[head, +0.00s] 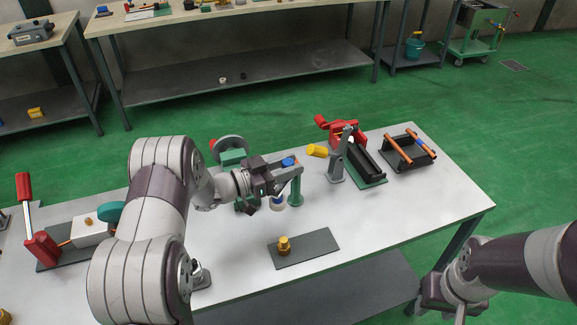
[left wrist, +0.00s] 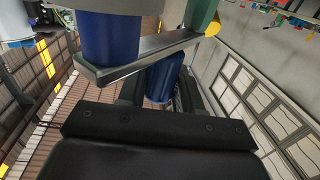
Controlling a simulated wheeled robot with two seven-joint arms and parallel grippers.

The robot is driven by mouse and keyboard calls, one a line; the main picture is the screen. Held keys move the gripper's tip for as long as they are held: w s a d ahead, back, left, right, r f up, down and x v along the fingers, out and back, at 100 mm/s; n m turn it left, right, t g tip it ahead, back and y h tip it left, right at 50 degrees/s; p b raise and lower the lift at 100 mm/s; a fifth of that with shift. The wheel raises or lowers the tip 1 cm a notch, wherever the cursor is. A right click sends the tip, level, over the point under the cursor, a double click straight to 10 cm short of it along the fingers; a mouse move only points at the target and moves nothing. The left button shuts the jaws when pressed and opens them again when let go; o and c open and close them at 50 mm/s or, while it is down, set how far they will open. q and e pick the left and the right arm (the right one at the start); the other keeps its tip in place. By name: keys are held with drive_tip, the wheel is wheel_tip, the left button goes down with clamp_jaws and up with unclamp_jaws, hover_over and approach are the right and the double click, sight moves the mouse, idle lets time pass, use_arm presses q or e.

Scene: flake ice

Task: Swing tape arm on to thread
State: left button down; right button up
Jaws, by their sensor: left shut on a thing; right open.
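The tape arm shows in the left wrist view as a flat grey bar (left wrist: 150,56), with a blue cylinder (left wrist: 110,38) at one end and a green post (left wrist: 201,14) at the other. My left gripper (head: 291,170) is shut on the arm's blue knob (head: 288,162), which also shows between the fingers in the left wrist view (left wrist: 164,79). The brass threaded fitting (head: 284,245) stands upright on a dark plate (head: 318,243), nearer the front and apart from the roll. My right gripper (head: 438,297) is open and empty beyond the table's front edge.
A red clamp and grey lever stand (head: 338,166) sits behind, right of the left gripper, near a yellow cylinder (head: 317,150). A black rack with copper rods (head: 408,152) is at the right. The white table (head: 400,210) is clear at front right.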

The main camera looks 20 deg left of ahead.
use_arm(q)
drive_tip(key=shift+w+a+m+g+h+b, duration=0.15)
drive_tip(key=shift+a+m+g+h+b, duration=0.15)
drive_tip(key=shift+m+g+h+b, duration=0.6)
drive_tip(key=shift+w+a+m+g+h+b, duration=0.2)
drive_tip(key=shift+a+m+g+h+b, duration=0.2)
drive_tip(key=shift+m+g, duration=0.95)
drive_tip(key=shift+w+a+m+g+h+b, duration=0.2)
drive_tip(key=shift+m+g+h+b, duration=0.45)
drive_tip(key=shift+g, duration=1)
drive_tip(key=shift+a, duration=0.1)
drive_tip(key=c, duration=0.9)
unclamp_jaws()
drive_tip(key=b+v, duration=0.2)
drive_tip(key=v, duration=1)
drive_tip(key=shift+a, duration=0.35)
